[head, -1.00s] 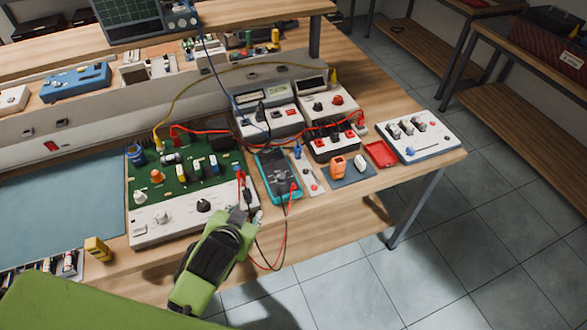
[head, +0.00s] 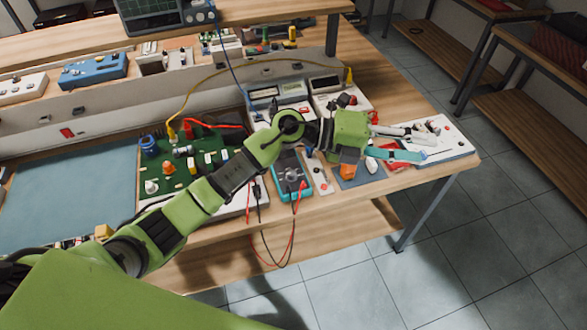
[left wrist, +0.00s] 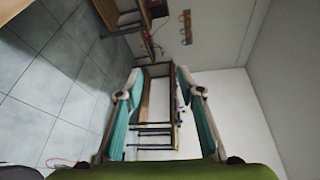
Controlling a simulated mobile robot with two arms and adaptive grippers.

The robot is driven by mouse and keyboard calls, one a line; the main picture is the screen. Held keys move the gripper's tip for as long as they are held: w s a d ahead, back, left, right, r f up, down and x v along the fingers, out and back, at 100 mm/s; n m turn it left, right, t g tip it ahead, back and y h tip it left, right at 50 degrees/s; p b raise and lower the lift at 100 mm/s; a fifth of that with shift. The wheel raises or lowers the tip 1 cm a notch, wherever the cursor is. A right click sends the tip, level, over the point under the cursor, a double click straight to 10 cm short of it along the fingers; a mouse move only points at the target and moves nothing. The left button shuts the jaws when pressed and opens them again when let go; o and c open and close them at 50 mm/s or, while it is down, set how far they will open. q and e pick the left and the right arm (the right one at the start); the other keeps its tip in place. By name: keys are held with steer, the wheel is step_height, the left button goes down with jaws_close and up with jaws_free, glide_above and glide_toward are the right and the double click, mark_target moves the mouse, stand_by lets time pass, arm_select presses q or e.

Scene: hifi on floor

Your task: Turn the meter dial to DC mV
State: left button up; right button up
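The teal handheld meter (head: 289,172) lies near the front edge of the bench in the head view. My left forearm crosses above it and hides its upper part. Its dial setting is too small to read. Red and black leads run from around it and hang over the front edge. My left gripper (head: 412,144) points right, above the white panel at the bench's right end, well to the right of the meter. In the left wrist view its two teal fingers (left wrist: 162,118) are spread apart with nothing between them. My right gripper is not in view.
A green circuit board (head: 203,170) stands left of the meter, partly covered by my arm. Bench instruments (head: 280,92) stand behind. Tiled floor (head: 490,235) is free in front and right.

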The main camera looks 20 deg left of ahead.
arm_select(q)
steer(key=w+a+f+m+g+y, duration=0.1)
steer(key=a+f+m+g+y, duration=0.1)
steer(key=a+f+y, duration=0.4)
steer(key=n+g+y, duration=0.1)
steer(key=y, duration=0.9)
glide_above(291, 173)
step_height(291, 173, down, 3)
step_height(291, 173, down, 13)
steer(key=p, duration=0.4)
steer(key=shift+r, duration=0.1)
steer(key=shift+f, duration=0.45)
jaws_close()
